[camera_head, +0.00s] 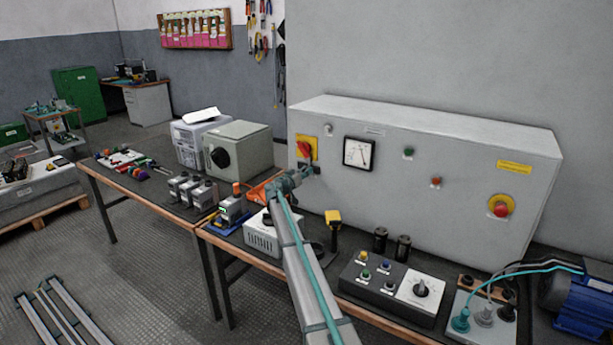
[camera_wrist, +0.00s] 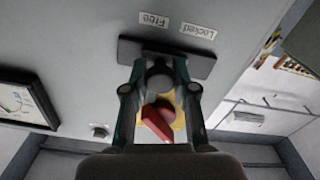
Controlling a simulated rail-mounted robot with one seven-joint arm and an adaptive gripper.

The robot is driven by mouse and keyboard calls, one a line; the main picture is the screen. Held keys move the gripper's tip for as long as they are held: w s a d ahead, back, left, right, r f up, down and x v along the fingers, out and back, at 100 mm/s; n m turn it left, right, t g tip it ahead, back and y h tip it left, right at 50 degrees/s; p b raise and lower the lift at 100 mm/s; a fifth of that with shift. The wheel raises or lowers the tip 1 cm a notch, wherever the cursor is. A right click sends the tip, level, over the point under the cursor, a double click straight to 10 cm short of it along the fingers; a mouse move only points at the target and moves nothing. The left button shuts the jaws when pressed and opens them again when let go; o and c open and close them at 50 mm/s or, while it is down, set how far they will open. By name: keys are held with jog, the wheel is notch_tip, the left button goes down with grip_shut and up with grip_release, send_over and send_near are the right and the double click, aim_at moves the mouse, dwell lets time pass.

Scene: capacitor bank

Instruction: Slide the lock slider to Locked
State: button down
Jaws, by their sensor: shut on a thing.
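The lock slider is a dark round knob (camera_wrist: 160,76) on a dark plate (camera_wrist: 201,66) fixed to the grey cabinet front. In the wrist view, the label Free (camera_wrist: 153,20) and the label Locked (camera_wrist: 197,31) appear upside down beyond the plate. The knob lines up nearer to Free than to Locked. My gripper (camera_wrist: 158,86) has a finger on each side of the knob and is shut on it. In the head view my gripper (camera_head: 304,174) is at the cabinet's left end, below the red switch, and hides most of the slider.
A red rotary switch (camera_head: 304,149) on a yellow plate sits just above the slider. A dial meter (camera_head: 358,153) is to its right. A grey box (camera_head: 250,145) with a black knob stands left of my gripper.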

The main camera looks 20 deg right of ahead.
jog(key=shift+w+a+b, duration=0.7)
jog(key=shift+w+b, duration=0.35)
jog(key=shift+b, duration=0.1)
jog(key=c, duration=0.9)
grip_release()
jog(key=shift+w+a, duration=0.1)
